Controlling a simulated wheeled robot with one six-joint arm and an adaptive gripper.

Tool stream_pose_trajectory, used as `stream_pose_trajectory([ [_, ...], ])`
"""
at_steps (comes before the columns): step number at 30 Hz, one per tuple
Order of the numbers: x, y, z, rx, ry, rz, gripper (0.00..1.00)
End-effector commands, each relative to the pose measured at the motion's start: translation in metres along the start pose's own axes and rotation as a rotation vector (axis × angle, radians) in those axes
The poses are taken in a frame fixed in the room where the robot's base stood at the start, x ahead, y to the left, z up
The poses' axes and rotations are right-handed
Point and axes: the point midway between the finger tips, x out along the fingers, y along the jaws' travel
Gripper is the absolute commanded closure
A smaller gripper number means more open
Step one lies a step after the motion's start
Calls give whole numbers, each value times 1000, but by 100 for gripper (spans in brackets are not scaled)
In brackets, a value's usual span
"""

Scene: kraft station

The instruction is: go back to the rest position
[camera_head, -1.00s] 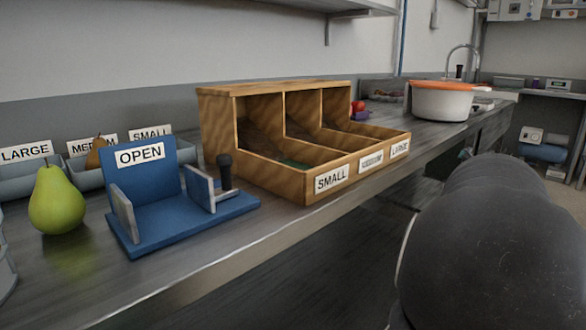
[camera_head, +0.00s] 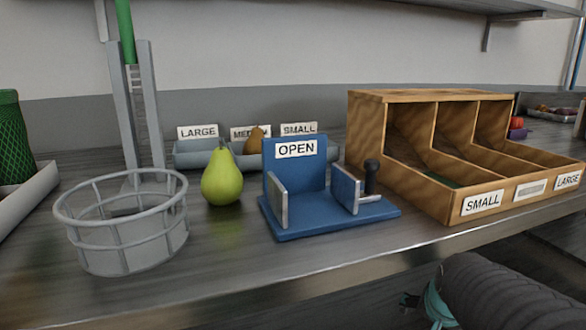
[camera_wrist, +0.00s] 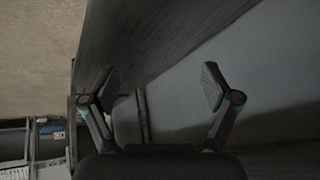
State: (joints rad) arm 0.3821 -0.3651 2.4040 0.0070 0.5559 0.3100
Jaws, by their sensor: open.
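My gripper (camera_wrist: 160,90) shows in the wrist view with its two fingers spread wide and nothing between them. Past the fingers I see a dark counter edge and a grey surface, turned on their side. In the head view, part of my arm and a teal-marked part of it show at the bottom right, below the counter's front edge. The gripper's fingertips cannot be made out there. My gripper touches none of the counter objects that I can see.
The counter (camera_head: 300,262) holds a wire basket (camera_head: 122,225), a green pear (camera_head: 222,178), a blue fixture labelled OPEN (camera_head: 325,212) and a wooden sorting bin (camera_head: 430,205). Grey labelled trays (camera_head: 185,155) stand behind, one with a brown pear (camera_head: 255,140). The counter's front strip is clear.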

Motion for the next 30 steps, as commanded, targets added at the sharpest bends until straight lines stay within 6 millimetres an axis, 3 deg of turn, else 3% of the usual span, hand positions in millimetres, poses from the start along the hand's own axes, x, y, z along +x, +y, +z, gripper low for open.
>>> stream_pose_trajectory([
  [3,-31,-24,27,-149,-22,-44,13],
  [7,-63,-42,62,-323,-52,-92,13],
  [12,-98,-52,102,-529,-77,-148,13],
  [15,-110,-52,115,-603,-81,-167,13],
  [30,-115,-52,124,-647,-85,-177,13],
])
